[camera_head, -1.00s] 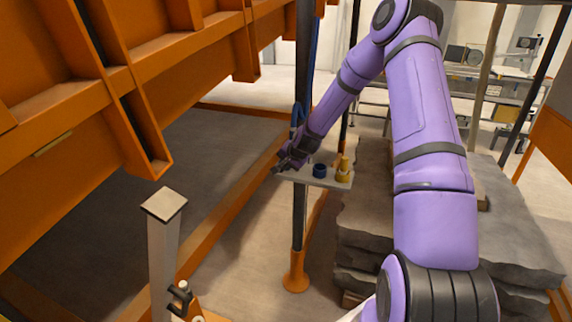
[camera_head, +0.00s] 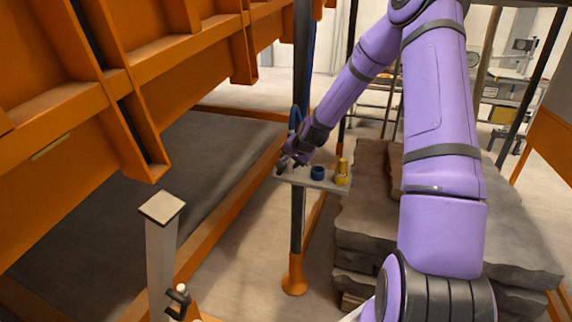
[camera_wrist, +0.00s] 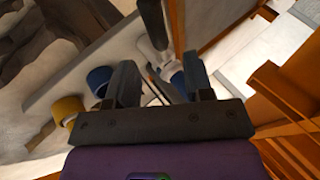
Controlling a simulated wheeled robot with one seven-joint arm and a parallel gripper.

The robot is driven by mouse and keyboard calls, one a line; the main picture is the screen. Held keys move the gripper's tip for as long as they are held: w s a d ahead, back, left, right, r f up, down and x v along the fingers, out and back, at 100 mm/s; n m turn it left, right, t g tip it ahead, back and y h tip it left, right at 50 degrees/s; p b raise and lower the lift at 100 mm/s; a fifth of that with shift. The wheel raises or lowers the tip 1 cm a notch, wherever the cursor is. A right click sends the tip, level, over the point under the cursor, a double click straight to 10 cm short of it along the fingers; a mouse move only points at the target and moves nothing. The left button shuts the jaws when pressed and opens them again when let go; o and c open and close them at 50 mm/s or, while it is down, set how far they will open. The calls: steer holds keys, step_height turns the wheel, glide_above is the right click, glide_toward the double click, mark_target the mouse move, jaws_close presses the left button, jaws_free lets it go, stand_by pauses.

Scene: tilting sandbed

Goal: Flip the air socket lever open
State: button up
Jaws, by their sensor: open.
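A small grey plate (camera_head: 328,184) is fixed to a dark upright post. My gripper (camera_head: 284,163) is at the plate's left end, by the post and a blue hose (camera_head: 295,118). In the wrist view my gripper (camera_wrist: 160,78) is open, with one dark finger on either side of a pale, thin piece (camera_wrist: 154,82) and a blue part (camera_wrist: 178,84). The thin piece may be the air socket lever, but I cannot tell its position. The gripper's crossbar hides the lower part of this area. I cannot tell whether the fingers touch anything.
A blue ring (camera_head: 317,173) and a yellow fitting (camera_head: 342,172) stand on the plate, right of my gripper. The large orange frame (camera_head: 180,50) fills the upper left. Stacked grey slabs (camera_head: 370,240) lie right of the post. A pale post (camera_head: 161,250) stands in front.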

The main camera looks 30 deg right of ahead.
steer(key=v, duration=0.4)
steer(key=shift+s+r, duration=0.2)
steer(key=shift+r, duration=0.05)
stand_by(0.3)
steer(key=s+a+r+n+g+h, duration=0.1)
steer(key=s+a+r+n, duration=0.3)
steer(key=s+a+r, duration=0.4)
steer(key=s+a+r+n+g, duration=0.1)
steer(key=s+a+r+n, duration=0.2)
steer(key=s+a+r, duration=0.5)
steer(key=s+r+n, duration=0.2)
steer(key=s+r, duration=0.2)
steer(key=s, duration=0.6)
steer(key=s+a+r+n, duration=0.1)
steer(key=s+r, duration=0.4)
steer(key=s, duration=0.6)
steer(key=shift+a+r+n+g+y, duration=0.2)
steer(key=shift+r+n+g+y, duration=0.1)
steer(key=shift+n, duration=0.6)
